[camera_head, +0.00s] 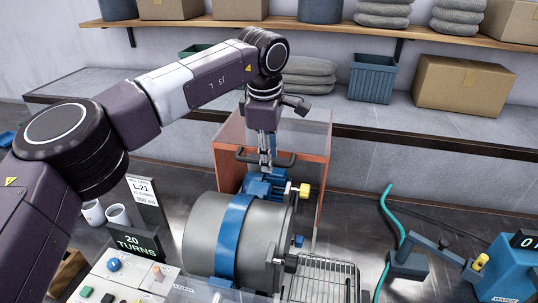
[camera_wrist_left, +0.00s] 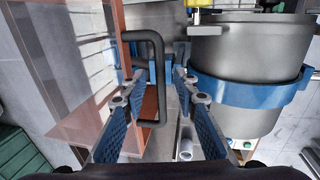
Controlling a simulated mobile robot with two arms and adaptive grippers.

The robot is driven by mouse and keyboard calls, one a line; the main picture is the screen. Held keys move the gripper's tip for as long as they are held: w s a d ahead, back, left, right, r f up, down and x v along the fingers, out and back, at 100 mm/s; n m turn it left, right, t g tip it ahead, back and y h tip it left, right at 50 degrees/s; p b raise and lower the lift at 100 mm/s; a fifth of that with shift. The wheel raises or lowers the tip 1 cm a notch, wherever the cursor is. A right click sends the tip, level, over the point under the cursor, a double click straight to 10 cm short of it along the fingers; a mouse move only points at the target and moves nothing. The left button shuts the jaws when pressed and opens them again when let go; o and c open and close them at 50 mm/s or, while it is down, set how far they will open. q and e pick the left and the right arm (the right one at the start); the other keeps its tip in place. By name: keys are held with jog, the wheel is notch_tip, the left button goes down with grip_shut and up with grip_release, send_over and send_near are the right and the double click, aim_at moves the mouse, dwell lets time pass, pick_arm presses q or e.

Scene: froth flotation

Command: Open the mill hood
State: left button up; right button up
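The mill hood is a clear box with an orange frame (camera_head: 321,180), standing behind the grey mill drum (camera_head: 208,240) with its blue band (camera_head: 232,240). A black bar handle (camera_head: 284,161) runs across its front. My left gripper (camera_head: 265,157) points down at the handle's middle. In the left wrist view the gripper (camera_wrist_left: 160,82) is open, and the handle (camera_wrist_left: 156,75) lies between its fingers, closer to the left one. A gap shows on the right finger's side. Contact with the left finger I cannot tell. My right gripper is not in view.
A wire rack (camera_head: 322,280) stands right of the drum. A green hose (camera_head: 392,220) and a blue device (camera_head: 508,270) are further right. A control panel (camera_head: 115,280) is at lower left.

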pick_arm(q)
notch_tip(320, 180, up, 12)
jog(key=s, duration=0.2)
jog(key=shift+s+a+f, duration=0.15)
jog(key=shift+a, duration=0.2)
dwell(0.3)
